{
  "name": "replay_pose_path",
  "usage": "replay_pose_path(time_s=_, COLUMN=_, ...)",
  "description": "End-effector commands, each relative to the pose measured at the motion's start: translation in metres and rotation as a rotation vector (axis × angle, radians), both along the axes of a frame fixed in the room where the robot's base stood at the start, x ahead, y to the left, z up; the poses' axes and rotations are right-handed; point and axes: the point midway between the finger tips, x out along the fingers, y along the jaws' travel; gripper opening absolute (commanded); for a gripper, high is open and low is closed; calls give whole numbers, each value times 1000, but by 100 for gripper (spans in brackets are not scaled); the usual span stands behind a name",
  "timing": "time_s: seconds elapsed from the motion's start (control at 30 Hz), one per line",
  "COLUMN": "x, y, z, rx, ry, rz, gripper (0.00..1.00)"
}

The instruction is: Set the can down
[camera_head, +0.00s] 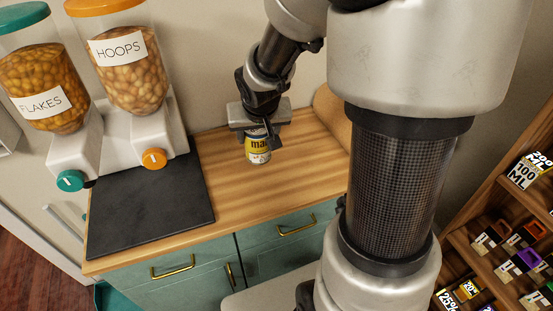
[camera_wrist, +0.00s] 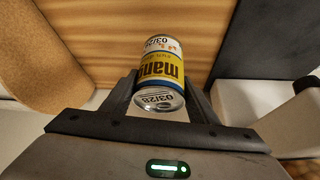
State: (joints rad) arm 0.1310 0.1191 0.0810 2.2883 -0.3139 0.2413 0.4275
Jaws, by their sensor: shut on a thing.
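The can (camera_head: 258,150) has a yellow and blue label with "man" letters. It is upright in the head view, over the wooden counter (camera_head: 240,195) towards the back. My gripper (camera_head: 259,131) is shut on the can's upper part from above. In the wrist view the can (camera_wrist: 158,70) sits between the two fingers of my gripper (camera_wrist: 160,92), its label reading "mang" and a date "03/28" on its end. I cannot tell whether the can's bottom touches the counter.
A black mat (camera_head: 150,210) lies left on the counter, before dispensers of flakes (camera_head: 45,85) and hoops (camera_head: 130,70). A tan rounded object (camera_head: 331,115) stands right of the can; it also shows in the wrist view (camera_wrist: 40,55). The counter in front of the can is clear.

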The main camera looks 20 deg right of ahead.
Motion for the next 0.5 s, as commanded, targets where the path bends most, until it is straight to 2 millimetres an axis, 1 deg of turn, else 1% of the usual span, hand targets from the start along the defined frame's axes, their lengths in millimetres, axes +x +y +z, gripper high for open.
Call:
replay_pose_path(time_s=0.03, x=9, y=-12, z=-22, rx=-2, ry=-7, rz=-51, gripper=22)
replay_pose_path(time_s=0.1, x=16, y=-27, z=-28, rx=-3, ry=-6, rz=-125, gripper=22)
replay_pose_path(time_s=0.23, x=24, y=-53, z=-32, rx=-6, ry=-11, rz=-239, gripper=22)
replay_pose_path(time_s=0.37, x=27, y=-67, z=-32, rx=-7, ry=-14, rz=-306, gripper=22)
replay_pose_path(time_s=0.43, x=27, y=-70, z=-39, rx=-8, ry=-12, rz=-321, gripper=22)
replay_pose_path(time_s=0.5, x=27, y=-71, z=-51, rx=-9, ry=-9, rz=-327, gripper=22)
